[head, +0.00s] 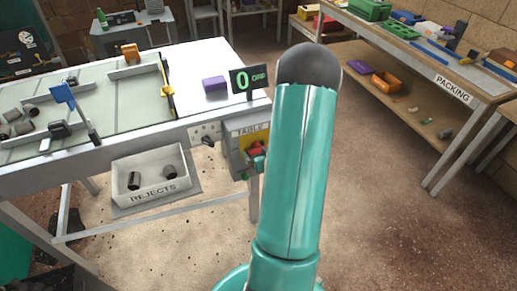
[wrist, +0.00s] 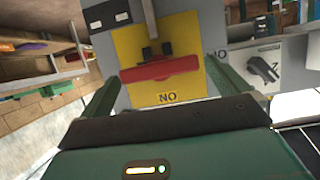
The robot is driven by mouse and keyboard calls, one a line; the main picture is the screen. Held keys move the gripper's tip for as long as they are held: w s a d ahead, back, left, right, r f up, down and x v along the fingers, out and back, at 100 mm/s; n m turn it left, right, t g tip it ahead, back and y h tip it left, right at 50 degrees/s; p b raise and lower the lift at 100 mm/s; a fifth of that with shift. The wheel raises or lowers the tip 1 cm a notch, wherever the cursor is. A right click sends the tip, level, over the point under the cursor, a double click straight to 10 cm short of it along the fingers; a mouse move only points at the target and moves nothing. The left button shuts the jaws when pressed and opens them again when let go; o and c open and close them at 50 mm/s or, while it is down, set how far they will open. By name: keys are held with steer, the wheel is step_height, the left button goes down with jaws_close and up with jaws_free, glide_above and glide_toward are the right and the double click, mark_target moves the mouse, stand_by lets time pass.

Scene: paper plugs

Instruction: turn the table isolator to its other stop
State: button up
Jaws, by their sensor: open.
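The table isolator is a red bar handle (wrist: 160,68) on a yellow plate (wrist: 185,95). In the wrist view the handle lies nearly level across the plate, just above a label that reads NO in this picture. In the head view the isolator's yellow plate (head: 246,143) is on the grey box under the table's right corner, below the word TABLE. My gripper (wrist: 162,74) is open, one green finger on each side of the handle, with visible gaps. In the head view my arm hides part of that area.
A counter sign (head: 248,81) showing a green 0 stands on the table corner. A black rotary knob (wrist: 262,69) sits on a panel beside the isolator. A REJECTS bin (head: 157,185) hangs below. The packing bench (head: 420,62) is at right; floor between is clear.

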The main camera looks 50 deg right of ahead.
stand_by(0.3)
steer(key=c, duration=0.9)
steer(key=shift+s+d+f+m+t+y, duration=0.2)
steer(key=shift+m+t+y, duration=0.7)
steer(key=shift+m, duration=1.35)
steer(key=shift+s+d+f+m+t+y, duration=0.1)
steer(key=shift+d+f+m+t+y, duration=0.3)
steer(key=shift+m+t, duration=1.35)
steer(key=shift+s+d+f+m+t+y, duration=0.1)
steer(key=shift+m+t+y, duration=0.65)
steer(key=shift+m, duration=1.95)
